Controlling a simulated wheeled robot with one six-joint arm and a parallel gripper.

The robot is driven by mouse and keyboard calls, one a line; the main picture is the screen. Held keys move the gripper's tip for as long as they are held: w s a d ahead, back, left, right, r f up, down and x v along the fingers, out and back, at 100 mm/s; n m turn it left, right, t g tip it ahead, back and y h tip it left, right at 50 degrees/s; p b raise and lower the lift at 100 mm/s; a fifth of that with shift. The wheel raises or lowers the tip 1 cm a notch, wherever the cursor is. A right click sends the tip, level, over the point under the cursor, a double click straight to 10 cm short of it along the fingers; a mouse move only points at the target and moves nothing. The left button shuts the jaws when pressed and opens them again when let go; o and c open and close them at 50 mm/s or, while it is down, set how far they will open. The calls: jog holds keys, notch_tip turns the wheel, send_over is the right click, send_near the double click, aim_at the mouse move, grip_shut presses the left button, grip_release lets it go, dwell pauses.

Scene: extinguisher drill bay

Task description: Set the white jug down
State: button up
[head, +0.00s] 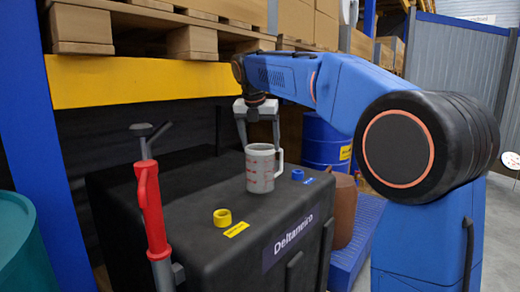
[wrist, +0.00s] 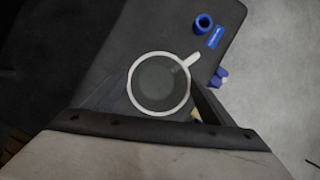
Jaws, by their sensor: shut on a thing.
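The white jug (head: 260,170) has red markings and a handle on its right side. It is upright at the top of the black cabinet marked Deltaneiro (head: 200,196), near its back right. Whether its base touches the surface or hangs slightly above it I cannot tell. My gripper (head: 259,146) comes down from above, with a finger on either side of the jug, and is shut on it. The wrist view looks down into the open jug (wrist: 147,110), with the handle pointing up and right; the finger contact is partly hidden.
A blue cap (head: 297,175) stands right of the jug, and a yellow cap (head: 222,217) stands in front left. A red-handled lever (head: 150,208) rises at the cabinet's left front. A blue drum (head: 323,142) stands behind right. A yellow shelf beam (head: 140,82) crosses behind.

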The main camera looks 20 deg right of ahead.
jog(key=shift+f, duration=1.05)
jog(key=o, duration=1.4)
jog(key=shift+f, duration=0.1)
jog(key=shift+o, duration=0.2)
jog(key=v, duration=1.2)
